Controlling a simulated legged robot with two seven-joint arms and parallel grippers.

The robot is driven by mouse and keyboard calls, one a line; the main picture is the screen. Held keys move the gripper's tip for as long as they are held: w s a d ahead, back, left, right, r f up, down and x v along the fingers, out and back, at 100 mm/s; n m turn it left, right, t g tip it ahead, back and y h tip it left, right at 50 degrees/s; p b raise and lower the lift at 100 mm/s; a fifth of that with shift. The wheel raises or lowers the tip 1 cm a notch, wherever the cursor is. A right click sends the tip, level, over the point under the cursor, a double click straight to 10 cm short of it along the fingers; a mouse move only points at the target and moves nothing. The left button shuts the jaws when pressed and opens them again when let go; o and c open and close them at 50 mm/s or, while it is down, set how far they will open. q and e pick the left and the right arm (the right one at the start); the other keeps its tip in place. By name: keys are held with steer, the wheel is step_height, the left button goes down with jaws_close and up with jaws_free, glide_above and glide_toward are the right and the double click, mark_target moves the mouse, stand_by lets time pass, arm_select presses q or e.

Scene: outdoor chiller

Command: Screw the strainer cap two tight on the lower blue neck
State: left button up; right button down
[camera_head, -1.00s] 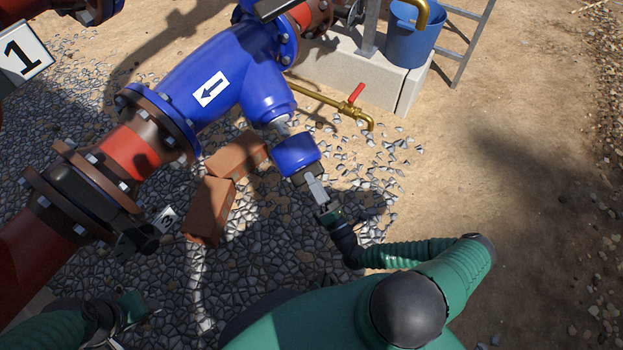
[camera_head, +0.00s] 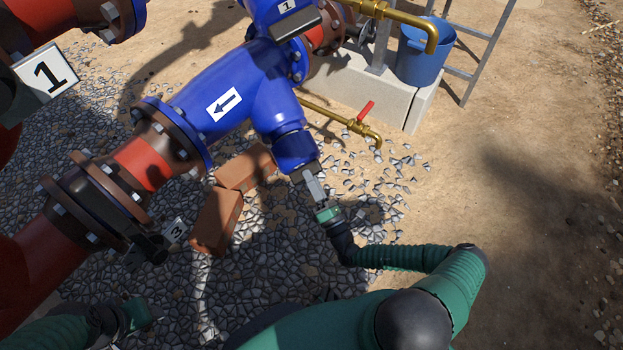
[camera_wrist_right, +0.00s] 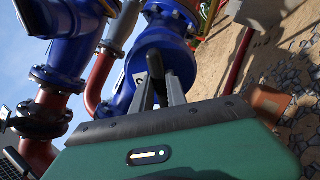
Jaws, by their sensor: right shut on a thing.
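The strainer cap (camera_head: 296,152) is a blue cup-shaped cap at the end of the lower blue neck (camera_head: 274,112). It meets the neck in line, with a dark seam between them; I cannot tell how far the threads engage. My right gripper (camera_head: 308,176) is shut on the cap's dark grip, below the cap. In the right wrist view, the fingers (camera_wrist_right: 157,92) close around the black grip (camera_wrist_right: 155,66), with blue metal behind. My left gripper (camera_head: 137,314) is low at the left, away from the neck; its fingers are unclear.
Two bricks (camera_head: 218,218) lie on gravel left of the cap. A brass pipe with a red-handled valve (camera_head: 364,112) runs close behind right. Red flanged pipe (camera_head: 140,160) and a label 1 plate (camera_head: 47,76) stand left. A blue bucket (camera_head: 424,55) is at the back.

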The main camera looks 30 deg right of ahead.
steer(key=shift+r, duration=0.25)
steer(key=shift+w+r+p, duration=0.15)
steer(key=shift+w+p, duration=0.15)
steer(key=shift+w, duration=0.05)
stand_by(0.3)
steer(key=shift+w+r, duration=0.15)
steer(key=shift+w, duration=0.2)
steer(key=shift+w+r, duration=0.1)
steer(key=shift+w, duration=0.25)
steer(key=shift+w+r+p, duration=0.1)
steer(key=shift+p, duration=0.35)
steer(key=shift+d, duration=0.1)
